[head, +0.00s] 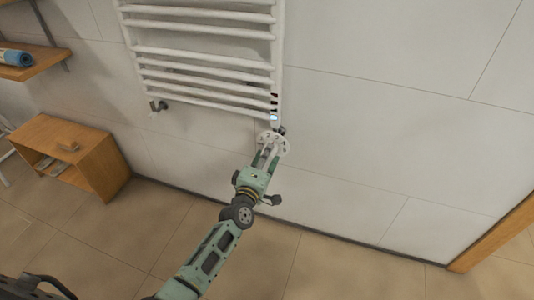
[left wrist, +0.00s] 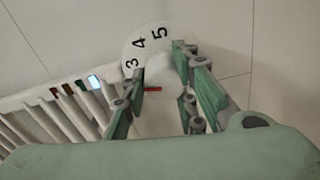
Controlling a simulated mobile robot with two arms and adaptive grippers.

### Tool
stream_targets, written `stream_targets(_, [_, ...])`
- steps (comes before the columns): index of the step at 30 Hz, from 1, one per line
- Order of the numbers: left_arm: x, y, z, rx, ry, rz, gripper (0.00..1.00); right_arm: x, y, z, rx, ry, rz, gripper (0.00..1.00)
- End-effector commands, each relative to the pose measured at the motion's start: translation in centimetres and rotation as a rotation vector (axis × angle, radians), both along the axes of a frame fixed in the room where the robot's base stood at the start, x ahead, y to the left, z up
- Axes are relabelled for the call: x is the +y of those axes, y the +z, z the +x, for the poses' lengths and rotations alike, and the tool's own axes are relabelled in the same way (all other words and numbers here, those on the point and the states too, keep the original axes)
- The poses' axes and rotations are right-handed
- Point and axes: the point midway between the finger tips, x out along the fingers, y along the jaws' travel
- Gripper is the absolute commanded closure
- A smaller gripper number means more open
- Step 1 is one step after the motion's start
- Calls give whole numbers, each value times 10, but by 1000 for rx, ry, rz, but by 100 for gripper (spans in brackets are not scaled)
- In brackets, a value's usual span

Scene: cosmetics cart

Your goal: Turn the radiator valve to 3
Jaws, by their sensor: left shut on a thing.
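The radiator valve's white dial (head: 284,145) sits at the lower right end of the white towel radiator (head: 200,52). In the left wrist view the dial (left wrist: 148,52) shows the numbers 3, 4 and 5 along its visible edge. My left gripper (head: 269,152) reaches up to the dial from below. In the left wrist view its two fingers (left wrist: 168,78) are on either side of the white knob at the dial's middle, shut on it. A small red mark (left wrist: 152,89) shows between the fingers, near the left finger. The rest of the scale is hidden. My right gripper is not in view.
A small wooden cabinet (head: 107,165) stands on the floor at the left. A wooden shelf (head: 30,70) with a blue roll (head: 15,57) hangs at the upper left. The tiled wall (head: 390,130) right of the valve is bare, and the floor (head: 330,270) before it is clear.

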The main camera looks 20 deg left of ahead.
Motion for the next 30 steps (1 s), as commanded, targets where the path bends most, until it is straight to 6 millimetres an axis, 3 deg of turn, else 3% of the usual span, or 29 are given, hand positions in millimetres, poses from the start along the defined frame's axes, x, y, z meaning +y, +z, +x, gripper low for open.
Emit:
stream_targets(1, [5,8,2,-15,10,28,100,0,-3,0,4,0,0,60])
stream_targets(10, [3,8,2,-20,10,131,100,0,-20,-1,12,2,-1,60])
stream_targets(26, [2,9,3,-24,9,148,100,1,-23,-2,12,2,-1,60])
stream_targets(27, [2,9,3,-24,9,148,70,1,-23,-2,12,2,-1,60])
stream_targets(30, [2,9,3,-23,9,148,61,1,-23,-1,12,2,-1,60])
